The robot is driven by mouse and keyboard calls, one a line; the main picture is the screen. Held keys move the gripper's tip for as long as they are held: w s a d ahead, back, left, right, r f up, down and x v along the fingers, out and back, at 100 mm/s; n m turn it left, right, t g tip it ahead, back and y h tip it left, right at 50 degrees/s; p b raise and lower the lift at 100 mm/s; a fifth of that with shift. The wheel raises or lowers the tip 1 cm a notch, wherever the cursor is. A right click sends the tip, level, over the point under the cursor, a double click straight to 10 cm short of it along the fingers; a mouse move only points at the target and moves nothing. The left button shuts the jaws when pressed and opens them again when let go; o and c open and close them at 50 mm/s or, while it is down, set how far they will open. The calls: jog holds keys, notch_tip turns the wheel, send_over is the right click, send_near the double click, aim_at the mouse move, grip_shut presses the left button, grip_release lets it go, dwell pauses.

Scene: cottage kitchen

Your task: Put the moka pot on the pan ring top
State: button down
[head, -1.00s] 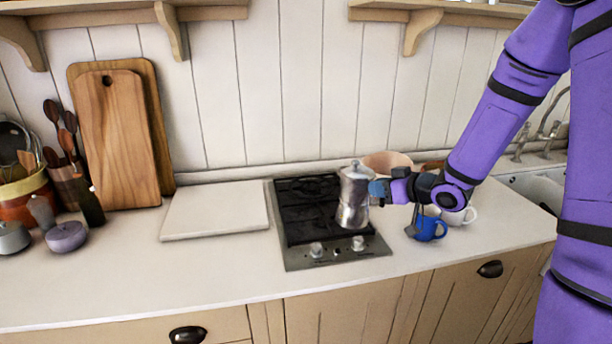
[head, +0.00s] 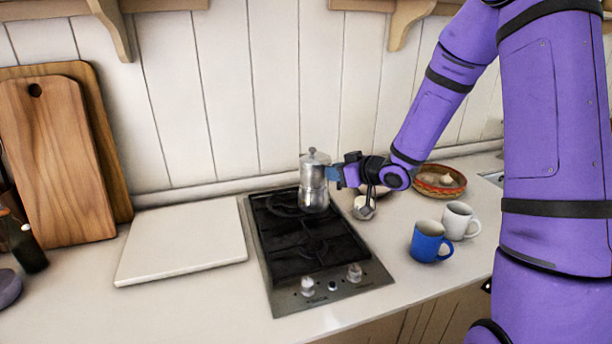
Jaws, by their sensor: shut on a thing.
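The silver moka pot (head: 314,185) is upright over the rear right part of the hob. My gripper (head: 334,175) is shut on its right side. The hob (head: 335,290) has a black top with two pan rings, one behind the other, and a steel front strip with knobs. The front ring (head: 312,250) is bare. The rear ring (head: 282,203) is partly hidden by the pot. I cannot tell whether the pot's base touches the hob or hangs just above it.
A white board (head: 185,245) lies left of the hob. A blue mug (head: 428,242) and a white mug (head: 458,220) stand to the right. A patterned bowl (head: 440,182) is at the back right. Wooden chopping boards (head: 55,160) lean on the wall at the left.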

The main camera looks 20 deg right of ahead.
jog(key=w+d+x, duration=0.1)
jog(key=d+x, duration=0.1)
jog(key=x, duration=1)
jog(key=shift+w+d+f, duration=0.15)
jog(key=shift+w+d, duration=0.05)
jog(key=shift+f, duration=0.1)
jog(key=c, duration=1.1)
grip_release()
